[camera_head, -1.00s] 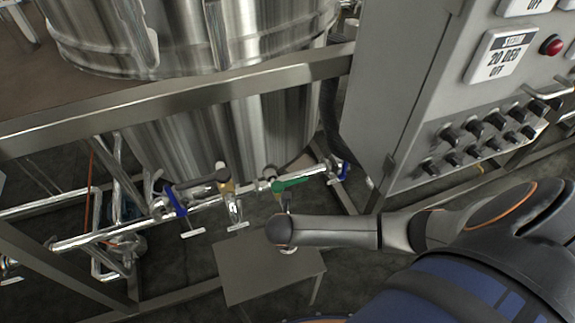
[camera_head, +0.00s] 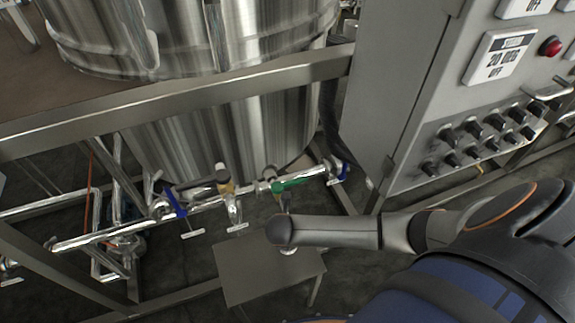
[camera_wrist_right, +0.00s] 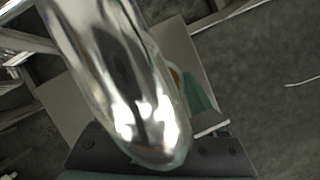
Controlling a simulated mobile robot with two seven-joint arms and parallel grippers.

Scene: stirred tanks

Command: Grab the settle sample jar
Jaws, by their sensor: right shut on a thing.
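My right arm comes in from the right in the head view and its wrist hangs over the small grey table in front of the tank. My right gripper (camera_wrist_right: 190,98) is shut and mostly hidden behind a shiny metal spout that crosses the right wrist view. A small pale round piece, which looks like the bottom of the settle sample jar (camera_head: 289,252), shows just below my wrist over the table. The rest of the jar is hidden by my wrist. I cannot tell whether it touches the tabletop. My left gripper is not in view.
The small grey table (camera_head: 245,277) stands below a pipe with blue (camera_head: 176,201) and green (camera_head: 289,185) valve handles. The steel tank (camera_head: 205,130) is behind. A grey control cabinet (camera_head: 395,90) stands at right. A frame beam (camera_head: 180,100) crosses above the pipe. The metal spout (camera_wrist_right: 115,75) is close to my wrist camera.

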